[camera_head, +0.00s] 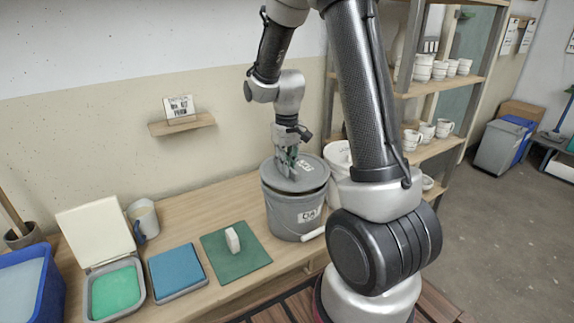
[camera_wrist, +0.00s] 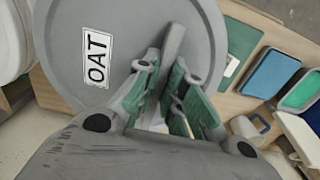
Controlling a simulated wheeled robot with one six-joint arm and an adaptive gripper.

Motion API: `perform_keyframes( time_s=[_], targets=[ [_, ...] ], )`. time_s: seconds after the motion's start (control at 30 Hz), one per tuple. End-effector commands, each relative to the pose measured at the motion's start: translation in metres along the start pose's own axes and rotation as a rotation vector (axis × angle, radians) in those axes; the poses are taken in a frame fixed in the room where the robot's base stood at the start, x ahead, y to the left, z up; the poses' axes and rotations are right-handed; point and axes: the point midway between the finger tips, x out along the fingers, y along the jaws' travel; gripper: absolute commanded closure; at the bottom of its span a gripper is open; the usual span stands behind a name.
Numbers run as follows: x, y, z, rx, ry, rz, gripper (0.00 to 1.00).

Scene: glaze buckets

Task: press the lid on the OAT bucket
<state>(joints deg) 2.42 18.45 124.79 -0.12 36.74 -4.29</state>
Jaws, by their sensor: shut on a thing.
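The grey OAT bucket (camera_head: 290,213) stands upright on the wooden bench, with a white label on its front. Its grey round lid (camera_head: 314,173) lies over the bucket's mouth. In the wrist view the lid (camera_wrist: 70,20) shows an OAT label and a raised grip bar. My gripper (camera_head: 288,171) points down at the lid from above. In the wrist view its green-padded fingers (camera_wrist: 170,75) are shut on the lid's bar. I cannot tell whether the lid's rim is fully seated all round.
A white bucket (camera_head: 339,156) stands close behind, right of the grey one. A green mat (camera_head: 250,262) with a white block (camera_head: 232,240), a blue pad (camera_head: 177,269), an open box with a green pad (camera_head: 115,290) and a mug (camera_head: 143,219) lie left. Shelves (camera_head: 445,87) with cups rise right.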

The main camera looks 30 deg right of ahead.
Motion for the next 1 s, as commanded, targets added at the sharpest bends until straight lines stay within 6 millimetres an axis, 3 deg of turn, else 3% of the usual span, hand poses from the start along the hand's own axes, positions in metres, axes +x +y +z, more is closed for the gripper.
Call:
perform_keyframes(
  time_s=[1.0],
  targets=[
    [0.0071,0.0001,0.0003,0.0,0.0,0.0,1.0]
  ],
)
